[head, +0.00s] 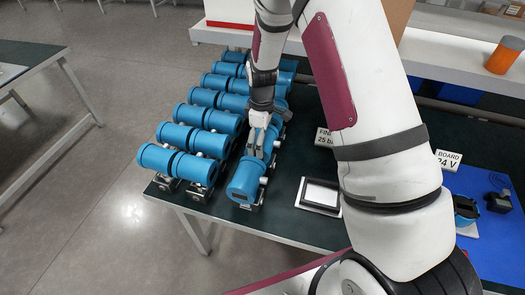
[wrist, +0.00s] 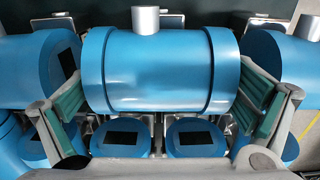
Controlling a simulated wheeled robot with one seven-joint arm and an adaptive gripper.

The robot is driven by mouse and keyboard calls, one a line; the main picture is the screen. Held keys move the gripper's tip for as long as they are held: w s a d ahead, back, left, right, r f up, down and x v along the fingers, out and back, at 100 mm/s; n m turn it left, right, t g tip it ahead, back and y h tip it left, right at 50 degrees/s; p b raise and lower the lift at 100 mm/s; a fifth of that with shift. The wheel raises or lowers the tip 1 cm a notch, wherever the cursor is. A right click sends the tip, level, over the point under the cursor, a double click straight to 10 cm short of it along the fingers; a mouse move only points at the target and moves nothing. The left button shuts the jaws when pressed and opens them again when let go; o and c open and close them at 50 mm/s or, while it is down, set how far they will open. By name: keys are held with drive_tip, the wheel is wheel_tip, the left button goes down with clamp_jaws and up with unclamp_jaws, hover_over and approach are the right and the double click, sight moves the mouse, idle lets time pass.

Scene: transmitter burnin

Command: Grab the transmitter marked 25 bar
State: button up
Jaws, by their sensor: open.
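Several blue cylindrical transmitters with grey fittings stand in rows on a dark green table (head: 285,228). No pressure marking is readable on any of them. My gripper (head: 261,148) points down over the right-hand row, behind the front transmitter (head: 246,181) of that row. In the wrist view, my gripper (wrist: 162,108) is open, with one green-padded finger at each side of a blue transmitter (wrist: 150,72). Whether the pads touch it I cannot tell. Dark square displays show on neighbouring transmitters (wrist: 195,138). My gripper partly hides the transmitter under it in the head view.
A sign reading "25 b" (head: 324,137) is partly hidden by my arm. A black-and-white frame (head: 320,194) lies near it. A blue mat (head: 490,245) with a "24 V" board sign (head: 448,161) is at right. A white shelf (head: 455,60) with an orange cup (head: 504,57) stands behind.

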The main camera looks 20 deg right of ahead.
drive_tip(key=shift+f, duration=1.1)
drive_tip(key=c, duration=1.6)
drive_tip(key=shift+w+r, duration=0.1)
drive_tip(key=shift+r, duration=0.05)
drive_tip(key=shift+c, duration=0.2)
